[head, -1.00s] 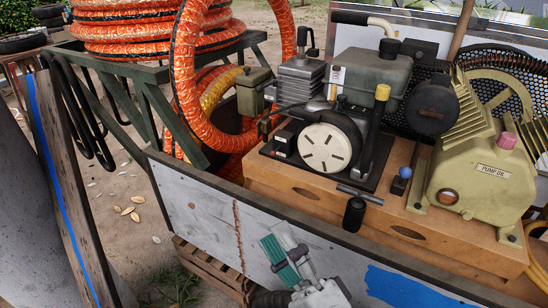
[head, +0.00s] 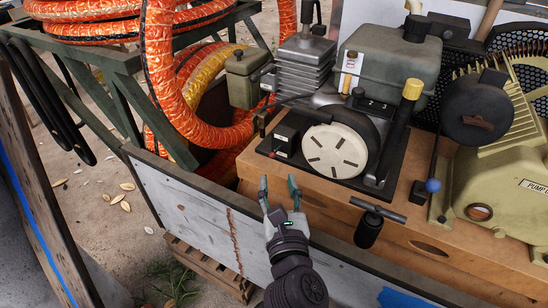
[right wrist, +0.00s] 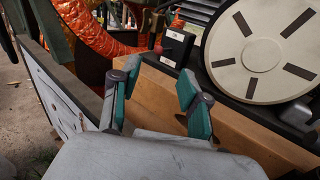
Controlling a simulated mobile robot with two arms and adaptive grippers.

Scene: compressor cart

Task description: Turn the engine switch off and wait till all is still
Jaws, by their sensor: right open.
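The engine (head: 345,110) sits on the cart's wooden block, with a round cream slotted cover (head: 334,150) on its front. A small black box (head: 286,141) with a pale label, apparently the engine switch box, is just left of the cover. It also shows in the right wrist view (right wrist: 178,46), left of the cover. Its switch position is too small to tell. My right gripper (head: 278,190) is open and empty, in front of and below the box, apart from it. Its two green-padded fingers (right wrist: 158,82) point toward the block. My left gripper is out of view.
The cart's pale side panel (head: 190,205) stands in front of the wooden block (head: 330,205). A black T-handle (head: 370,227) and a blue-knobbed lever (head: 432,186) are to the right. The yellow pump (head: 510,190) is far right. Orange hose (head: 160,70) hangs at left.

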